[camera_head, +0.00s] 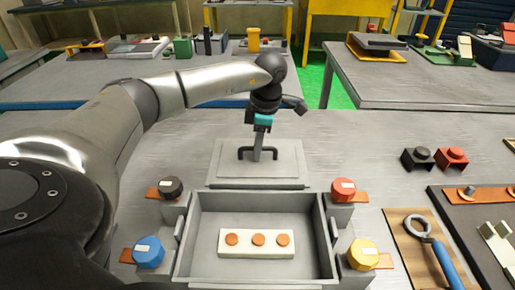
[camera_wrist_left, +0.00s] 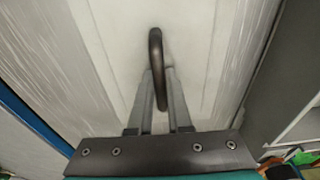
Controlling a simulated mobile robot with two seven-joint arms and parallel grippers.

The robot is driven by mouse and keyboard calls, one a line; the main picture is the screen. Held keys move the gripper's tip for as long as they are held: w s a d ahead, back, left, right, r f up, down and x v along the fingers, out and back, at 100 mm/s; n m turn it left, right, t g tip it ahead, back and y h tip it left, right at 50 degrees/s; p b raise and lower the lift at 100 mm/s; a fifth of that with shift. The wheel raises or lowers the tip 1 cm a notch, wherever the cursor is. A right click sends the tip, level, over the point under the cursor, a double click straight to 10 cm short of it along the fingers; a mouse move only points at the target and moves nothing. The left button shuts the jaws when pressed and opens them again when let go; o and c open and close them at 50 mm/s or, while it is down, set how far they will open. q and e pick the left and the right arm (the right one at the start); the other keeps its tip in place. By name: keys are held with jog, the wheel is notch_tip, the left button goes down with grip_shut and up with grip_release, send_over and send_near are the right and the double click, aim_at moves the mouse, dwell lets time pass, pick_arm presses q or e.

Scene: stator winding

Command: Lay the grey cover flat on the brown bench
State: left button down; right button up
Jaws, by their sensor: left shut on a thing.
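The grey cover (camera_head: 225,162), a flat square plate with a dark arched handle (camera_head: 243,153), is level just behind the open grey box (camera_head: 190,240). I cannot tell whether it touches the bench or is slightly above it. My left gripper (camera_head: 257,155) points down and is shut on the handle. In the left wrist view the fingers (camera_wrist_left: 160,90) close around the dark handle (camera_wrist_left: 156,50), with the pale cover (camera_wrist_left: 200,50) beneath. The bench top (camera_head: 330,140) looks grey-brown. My right gripper is not in view.
The box holds a pale block (camera_head: 258,243) with three orange discs. Clamps with black (camera_head: 171,188), blue (camera_head: 148,252), red (camera_head: 343,190) and yellow (camera_head: 362,255) knobs stand around it. A tool board (camera_head: 405,240) lies at right.

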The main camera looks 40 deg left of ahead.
aim_at(264, 147)
pick_arm(q)
jog(key=c, duration=1.3)
grip_release()
jog(key=shift+f, duration=0.15)
jog(key=o, duration=0.5)
jog(key=shift+c, duration=0.2)
jog(key=r, duration=0.2)
jog(key=r+p, duration=0.1)
jog(key=r, duration=0.4)
jog(key=shift+w+d+r+p, duration=0.15)
jog(key=shift+w+d+p, duration=0.15)
jog(key=shift+w+d, duration=0.05)
jog(key=r, duration=0.2)
jog(key=r+p, duration=0.1)
jog(key=r, duration=0.2)
jog(key=shift+w+d, duration=0.15)
jog(key=shift+d, duration=0.05)
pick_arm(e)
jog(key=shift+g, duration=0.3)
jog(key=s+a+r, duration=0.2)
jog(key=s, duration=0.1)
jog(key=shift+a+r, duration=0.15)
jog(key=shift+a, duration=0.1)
